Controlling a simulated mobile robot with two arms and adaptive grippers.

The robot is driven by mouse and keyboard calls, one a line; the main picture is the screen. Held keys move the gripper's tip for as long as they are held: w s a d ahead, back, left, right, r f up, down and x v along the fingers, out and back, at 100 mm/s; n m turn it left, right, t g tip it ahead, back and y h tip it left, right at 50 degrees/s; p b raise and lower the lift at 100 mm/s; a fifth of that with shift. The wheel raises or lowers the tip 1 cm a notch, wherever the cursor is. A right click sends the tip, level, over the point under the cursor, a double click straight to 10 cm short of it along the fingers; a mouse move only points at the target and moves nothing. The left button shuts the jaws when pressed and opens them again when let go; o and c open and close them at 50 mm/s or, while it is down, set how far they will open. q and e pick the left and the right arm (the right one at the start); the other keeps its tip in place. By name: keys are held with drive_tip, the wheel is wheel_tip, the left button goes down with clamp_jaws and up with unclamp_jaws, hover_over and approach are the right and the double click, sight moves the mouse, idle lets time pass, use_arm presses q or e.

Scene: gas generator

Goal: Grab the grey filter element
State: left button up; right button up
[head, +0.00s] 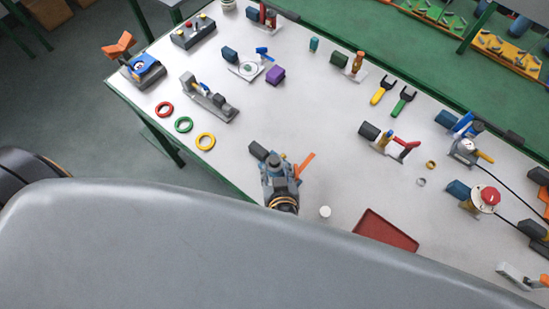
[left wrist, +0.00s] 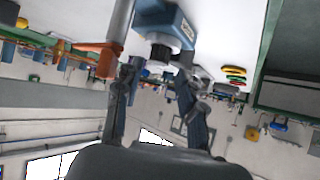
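My left gripper (head: 275,162) is over the near edge of the white table, at a unit with a dark block (head: 258,150) and an orange lever (head: 304,165). In the left wrist view the gripper (left wrist: 158,70) has its two fingers apart. A short dark cylinder with a greyer end (left wrist: 160,54) on a blue-grey box (left wrist: 165,22) shows between and beyond the fingertips. I cannot tell whether they touch it, or whether it is the grey filter element. A small whitish cylinder (head: 325,212) stands on the table right of the gripper. My right gripper is not in view.
A red tray (head: 386,230) lies right of the whitish cylinder. Red, green and yellow rings (head: 184,124) lie at the left. A unit with red handles (head: 397,145) and a red-button unit (head: 488,197) stand at the right. The table middle is mostly clear.

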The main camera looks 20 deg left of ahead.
sight(275, 161)
use_arm(q)
drive_tip(key=p+x, duration=0.1)
drive_tip(key=x, duration=0.2)
drive_tip(key=shift+w+p, duration=0.25)
drive_tip(key=shift+p, duration=0.05)
drive_tip(key=shift+w+a+f, duration=0.2)
drive_tip(key=shift+w+f, duration=0.05)
drive_tip(key=shift+f, duration=0.15)
drive_tip(key=c, duration=0.6)
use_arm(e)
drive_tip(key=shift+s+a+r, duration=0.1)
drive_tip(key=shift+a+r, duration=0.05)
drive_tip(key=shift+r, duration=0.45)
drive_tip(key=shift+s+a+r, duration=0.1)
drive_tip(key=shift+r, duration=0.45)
